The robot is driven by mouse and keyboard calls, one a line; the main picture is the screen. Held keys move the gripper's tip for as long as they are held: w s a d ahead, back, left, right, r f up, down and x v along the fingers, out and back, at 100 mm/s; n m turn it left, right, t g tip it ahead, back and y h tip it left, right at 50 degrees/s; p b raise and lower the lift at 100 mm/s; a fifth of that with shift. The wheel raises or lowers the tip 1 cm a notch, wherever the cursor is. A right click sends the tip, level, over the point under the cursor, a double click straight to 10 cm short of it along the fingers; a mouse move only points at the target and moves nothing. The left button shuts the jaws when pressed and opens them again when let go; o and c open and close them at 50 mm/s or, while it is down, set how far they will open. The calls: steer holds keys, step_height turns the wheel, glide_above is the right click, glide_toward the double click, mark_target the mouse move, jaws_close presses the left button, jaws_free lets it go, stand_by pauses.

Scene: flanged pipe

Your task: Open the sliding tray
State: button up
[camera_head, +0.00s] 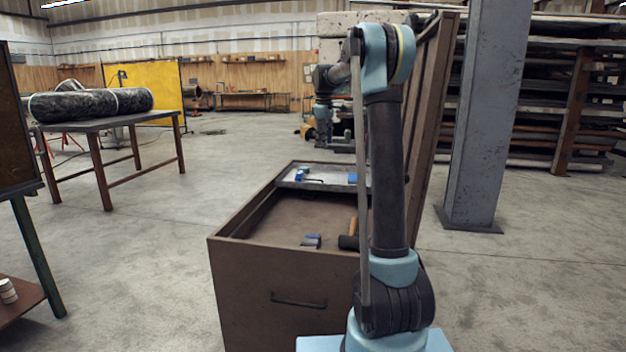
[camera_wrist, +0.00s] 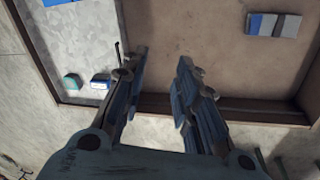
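The sliding tray (camera_head: 322,186) is a shallow grey metal tray set across the far end of an open brown chest (camera_head: 255,245). It holds small blue and white items. In the wrist view the tray (camera_wrist: 85,45) fills the upper left, with a dark handle-like bar near its edge. My gripper (camera_wrist: 161,58) is open and empty, its two fingers apart over the chest near the tray's edge. In the head view it hangs above the far end of the chest, partly hidden by my arm. I cannot tell whether a finger touches the tray.
On the chest floor lie a blue and grey block (camera_head: 311,241) and a hammer (camera_head: 350,238). The raised lid (camera_head: 432,100) stands at the right, near a grey steel column (camera_head: 487,120). A table with a wrapped roll (camera_head: 90,103) stands left. The floor between is clear.

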steer(key=w+a+f+n, duration=0.2)
steer(key=w+f, duration=0.1)
steer(key=w, duration=0.5)
steer(key=w+a+f+n, duration=0.1)
steer(key=w+a+f, duration=0.15)
steer(key=w, duration=0.45)
steer(key=w+f, duration=0.1)
steer(key=f, duration=0.4)
steer(key=w+f, duration=0.1)
steer(key=f, duration=0.5)
steer(key=w+f, duration=0.1)
steer(key=f, duration=0.5)
steer(key=shift+w+d, duration=0.25)
steer(key=shift+d, duration=0.15)
steer(key=shift+c, duration=0.5)
steer(key=shift+r, duration=0.1)
jaws_close()
